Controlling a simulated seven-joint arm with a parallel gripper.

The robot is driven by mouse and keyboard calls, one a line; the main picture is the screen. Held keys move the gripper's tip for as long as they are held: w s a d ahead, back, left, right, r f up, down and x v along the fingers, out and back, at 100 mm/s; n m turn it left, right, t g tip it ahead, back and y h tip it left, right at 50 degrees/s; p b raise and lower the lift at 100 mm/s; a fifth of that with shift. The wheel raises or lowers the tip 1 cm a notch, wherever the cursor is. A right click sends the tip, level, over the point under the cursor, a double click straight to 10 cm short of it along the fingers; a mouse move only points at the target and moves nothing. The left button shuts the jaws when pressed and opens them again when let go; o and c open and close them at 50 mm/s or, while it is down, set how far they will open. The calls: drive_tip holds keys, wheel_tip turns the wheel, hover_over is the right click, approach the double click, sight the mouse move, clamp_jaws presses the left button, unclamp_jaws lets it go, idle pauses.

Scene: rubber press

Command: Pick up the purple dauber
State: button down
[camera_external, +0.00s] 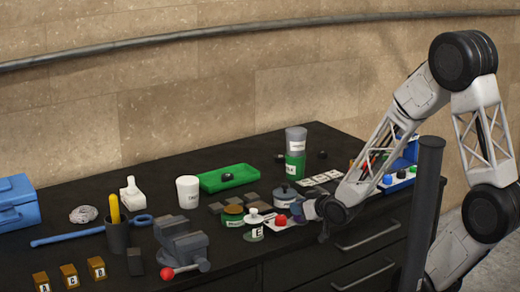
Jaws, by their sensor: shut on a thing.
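My gripper (308,210) reaches in from the right, low over the front part of the black bench top. It is shut on a small dark purple thing (297,212), which looks like the purple dauber. The fingers and my wrist hide most of it. I cannot tell whether it is touching the bench or lifted. A red knob (281,220) sits just left of it on a pale base.
A small labelled bottle (254,229), a lidded grey pot (286,195) and dark blocks crowd close to my gripper. A grey vise (182,246) stands front left. A green tray (228,178) and tall container (295,155) stand behind. The bench's front edge is near.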

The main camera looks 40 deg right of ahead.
drive_tip(key=shift+r, duration=0.5)
drive_tip(key=shift+s+r, duration=0.2)
drive_tip(key=shift+r, duration=0.7)
drive_tip(key=s+d+r, duration=0.1)
drive_tip(key=s, duration=1.4)
drive_tip(key=shift+s+r, duration=0.15)
drive_tip(key=shift+r, duration=0.05)
drive_tip(key=shift+s, duration=0.15)
